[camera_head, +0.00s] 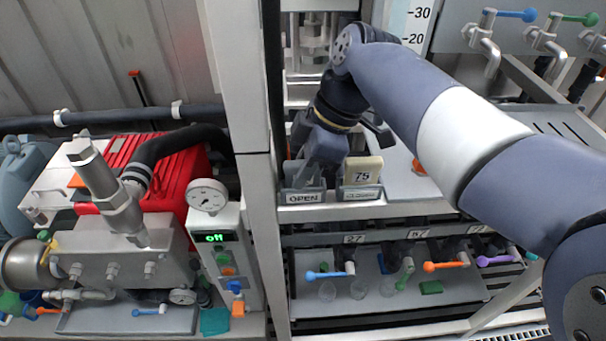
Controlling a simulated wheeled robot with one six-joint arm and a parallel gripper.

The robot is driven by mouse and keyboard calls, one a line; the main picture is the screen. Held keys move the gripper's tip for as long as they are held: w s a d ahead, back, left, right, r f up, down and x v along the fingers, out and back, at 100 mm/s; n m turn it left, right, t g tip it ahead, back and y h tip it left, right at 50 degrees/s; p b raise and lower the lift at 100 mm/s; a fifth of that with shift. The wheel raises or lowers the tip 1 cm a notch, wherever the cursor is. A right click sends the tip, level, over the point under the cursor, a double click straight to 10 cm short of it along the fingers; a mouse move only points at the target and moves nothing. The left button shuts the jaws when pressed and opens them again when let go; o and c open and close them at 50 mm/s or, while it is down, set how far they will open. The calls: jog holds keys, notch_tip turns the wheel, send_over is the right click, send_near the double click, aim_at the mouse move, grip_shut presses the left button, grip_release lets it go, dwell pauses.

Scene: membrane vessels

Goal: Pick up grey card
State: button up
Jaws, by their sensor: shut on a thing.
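My gripper (312,163) is at the shelf in the middle of the view, pointing down into the left card holder, marked OPEN (303,197). It is shut on a grey card (299,178) that stands at this holder. Much of the card is hidden by the gripper and the holder's front, so I cannot tell whether it is clear of the holder. A beige card marked 75 (361,171) stands upright in the right holder (361,193), just right of my gripper.
A white post (250,130) stands close left of the gripper. Below the shelf is a row of coloured valve handles (445,265). Taps (487,40) are at upper right. A red machine (150,175) and a control box reading off (217,238) stand at left.

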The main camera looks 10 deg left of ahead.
grip_shut()
jog(key=shift+r, duration=0.15)
jog(key=shift+r, duration=0.5)
notch_tip(320, 180, up, 2)
jog(key=shift+r+b, duration=0.1)
jog(key=shift+b, duration=0.3)
jog(key=s+d+b, duration=0.4)
jog(key=s, duration=1.3)
jog(key=shift+s, duration=0.25)
jog(key=shift+d, duration=0.15)
